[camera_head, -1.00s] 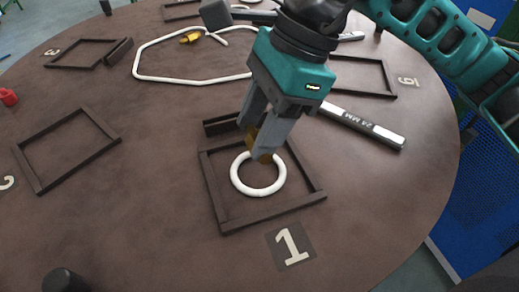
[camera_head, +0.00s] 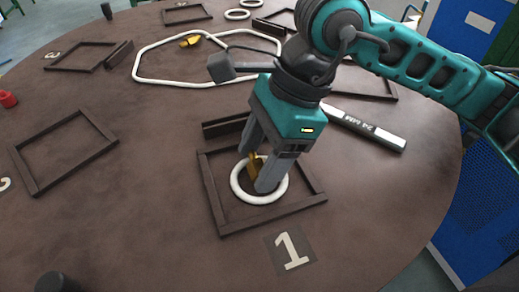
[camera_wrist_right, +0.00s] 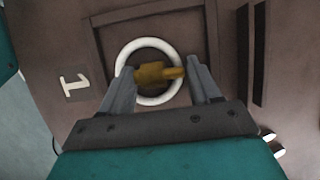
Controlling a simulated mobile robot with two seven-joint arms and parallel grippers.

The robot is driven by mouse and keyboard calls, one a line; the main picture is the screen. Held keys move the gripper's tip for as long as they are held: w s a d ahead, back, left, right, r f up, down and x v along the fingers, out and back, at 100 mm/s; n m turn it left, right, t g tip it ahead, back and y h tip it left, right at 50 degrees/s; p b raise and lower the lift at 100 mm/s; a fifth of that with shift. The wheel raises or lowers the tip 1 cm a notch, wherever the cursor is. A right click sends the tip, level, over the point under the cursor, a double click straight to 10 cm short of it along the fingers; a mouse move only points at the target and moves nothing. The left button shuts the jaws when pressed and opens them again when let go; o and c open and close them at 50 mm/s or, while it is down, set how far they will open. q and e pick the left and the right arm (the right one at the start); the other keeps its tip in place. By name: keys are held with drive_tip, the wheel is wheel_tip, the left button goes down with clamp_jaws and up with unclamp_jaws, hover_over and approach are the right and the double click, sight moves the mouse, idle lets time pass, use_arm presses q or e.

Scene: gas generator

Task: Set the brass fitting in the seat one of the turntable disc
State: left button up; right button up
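The brass fitting (camera_head: 254,163) is at the white ring (camera_head: 240,190) of seat one, inside a dark square frame (camera_head: 222,217) beside the tile with the number 1 (camera_head: 289,250). In the right wrist view the fitting (camera_wrist_right: 153,73) lies across the inside of the ring (camera_wrist_right: 146,101). My right gripper (camera_head: 257,170) is over the ring with its fingers spread on either side of the fitting. In the wrist view the gripper (camera_wrist_right: 160,72) shows gaps beside the fitting. Whether the fitting's underside rests flat is hidden. My left gripper is not in view.
The turntable disc (camera_head: 150,215) carries other dark frames (camera_head: 65,150) and a white tube loop (camera_head: 190,82) with another brass piece (camera_head: 190,41). A red part (camera_head: 7,98) is at the left edge.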

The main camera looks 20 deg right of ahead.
drive_tip(key=shift+o, duration=0.6)
drive_tip(key=shift+w, duration=0.2)
drive_tip(key=shift+d+r, duration=0.1)
drive_tip(key=shift+r, duration=0.4)
drive_tip(key=p+v, duration=0.1)
drive_tip(key=v, duration=1)
drive_tip(key=shift+r, duration=0.2)
drive_tip(key=shift+d, duration=0.1)
